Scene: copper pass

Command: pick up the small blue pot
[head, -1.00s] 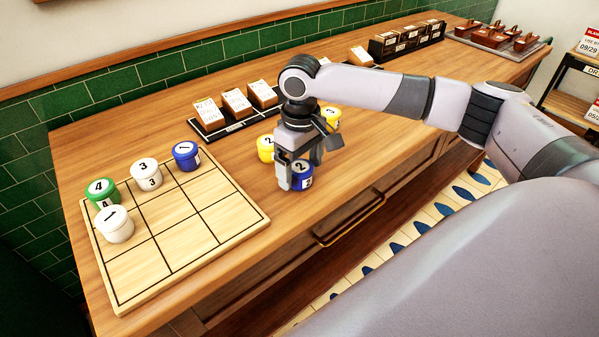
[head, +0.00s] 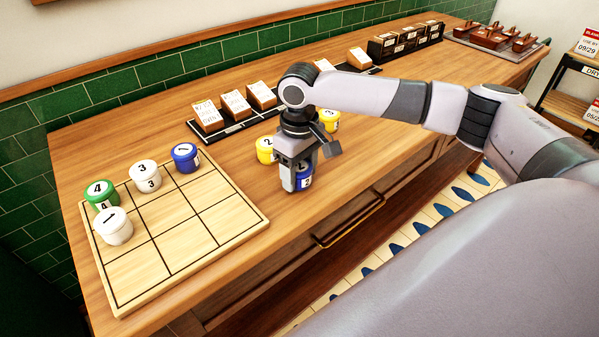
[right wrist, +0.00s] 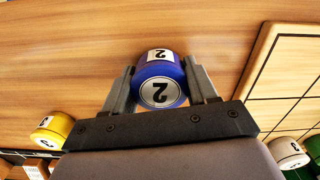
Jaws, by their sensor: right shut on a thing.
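A small blue pot with a white lid label marked 2 (head: 304,179) is at the front of the wooden counter, right of the grid board. My right gripper (head: 295,182) is over it from above, shut on it. In the right wrist view the pot (right wrist: 160,75) sits between the two fingers of the right gripper (right wrist: 161,88). Whether the pot touches the counter is hard to tell. A second blue pot marked 1 (head: 186,157) stands on the far right square of the board. My left gripper is not in view.
The grid board (head: 150,282) also holds a green pot (head: 102,194), a white pot marked 3 (head: 145,175) and a white pot marked 1 (head: 114,226). Yellow pots (head: 265,149) (head: 329,119) stand close behind my gripper. Card stacks (head: 235,104) stand further back.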

